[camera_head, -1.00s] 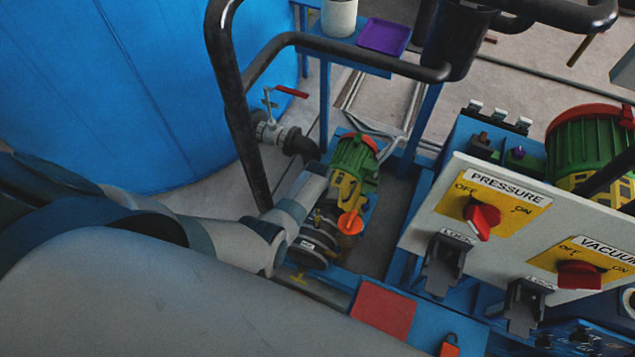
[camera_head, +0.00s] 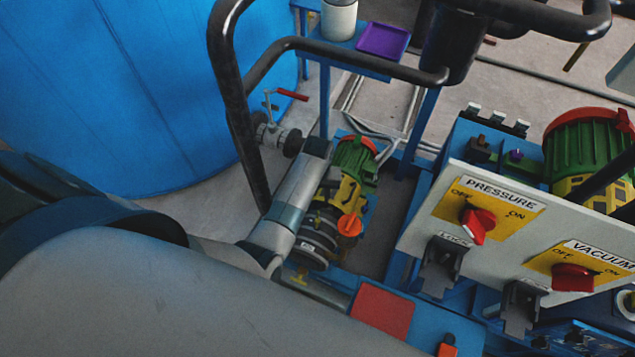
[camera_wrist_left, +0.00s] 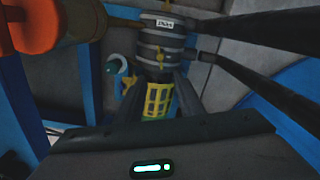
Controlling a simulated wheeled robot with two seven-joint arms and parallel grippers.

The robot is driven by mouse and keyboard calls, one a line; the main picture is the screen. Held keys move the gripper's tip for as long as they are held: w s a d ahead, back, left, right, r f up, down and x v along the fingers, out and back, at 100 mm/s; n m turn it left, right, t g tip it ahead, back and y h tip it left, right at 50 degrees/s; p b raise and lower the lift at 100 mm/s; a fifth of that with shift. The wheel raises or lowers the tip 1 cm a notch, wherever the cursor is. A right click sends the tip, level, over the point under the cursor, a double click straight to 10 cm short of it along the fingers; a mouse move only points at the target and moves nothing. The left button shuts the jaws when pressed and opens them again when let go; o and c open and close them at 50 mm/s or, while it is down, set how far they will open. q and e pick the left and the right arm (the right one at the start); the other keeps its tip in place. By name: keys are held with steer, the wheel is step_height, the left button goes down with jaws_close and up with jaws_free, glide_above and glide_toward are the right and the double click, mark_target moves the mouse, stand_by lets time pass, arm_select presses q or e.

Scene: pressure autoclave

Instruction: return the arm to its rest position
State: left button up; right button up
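My left arm comes in from the left in the head view. Its grey end with the left gripper (camera_head: 316,147) lies over the left side of the green and yellow pump unit (camera_head: 352,170). The fingers cannot be made out there. In the left wrist view two dark fingers of the left gripper (camera_wrist_left: 160,92) stand apart, with a yellow slotted part (camera_wrist_left: 158,101) showing between them and nothing visibly held. My right gripper is in neither view.
Black handrails (camera_head: 345,50) rise close beside my left arm. A large blue tank (camera_head: 120,90) with a red-handled valve (camera_head: 290,94) stands at left. The control panel with a red PRESSURE switch (camera_head: 478,222) and VACUUM switch (camera_head: 573,277) is at right. Grey floor shows behind.

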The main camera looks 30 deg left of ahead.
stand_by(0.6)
arm_select(q)
steer(key=s+f+m+b, duration=0.2)
steer(key=s+f, duration=0.7)
steer(key=f, duration=0.2)
steer(key=s+f+m+b, duration=0.1)
steer(key=s+f, duration=0.7)
steer(key=f, duration=0.3)
steer(key=s+f+m+b, duration=0.1)
steer(key=s+f, duration=0.3)
steer(key=s, duration=0.5)
steer(key=s+f+m+b, duration=0.1)
steer(key=s+f, duration=0.3)
steer(key=s, duration=0.6)
steer(key=s+a+f+m+t+b, duration=0.1)
steer(key=s+f, duration=0.3)
steer(key=s, duration=0.5)
steer(key=shift+s+f+m, duration=0.3)
steer(key=shift+f, duration=0.05)
